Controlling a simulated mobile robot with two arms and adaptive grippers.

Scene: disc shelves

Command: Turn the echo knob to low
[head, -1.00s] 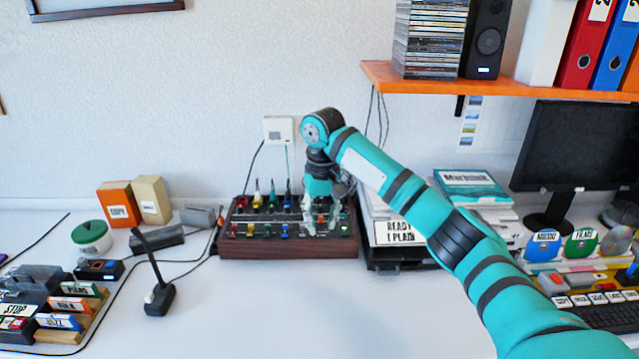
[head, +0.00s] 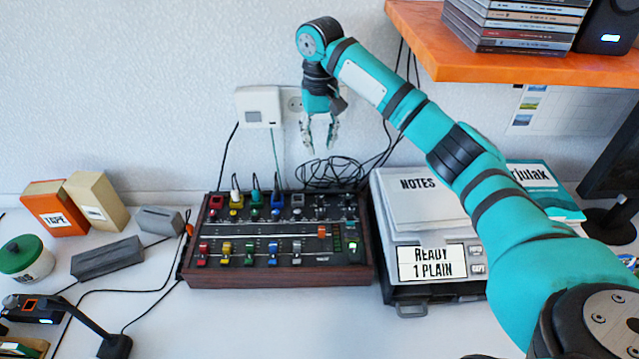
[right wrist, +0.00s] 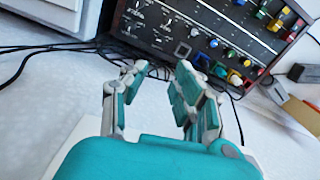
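The mixer (head: 278,276) is a black panel in a dark wooden case on the desk. It carries coloured knobs, a row of coloured faders and an orange slider. Small dark knobs (head: 334,206) sit at its upper right; their labels are too small to read, so I cannot tell which is the echo knob. My right gripper (head: 320,150) is open and empty, above and behind the mixer's back edge, apart from it. In the right wrist view the gripper (right wrist: 158,75) is open, with the mixer (right wrist: 190,30) beyond its fingers. My left gripper is not in view.
Black cables (head: 335,172) coil behind the mixer. A grey box (head: 108,258) and orange and tan boxes (head: 97,205) stand at left. An orange shelf (head: 490,68) overhangs at upper right. Desk in front is clear.

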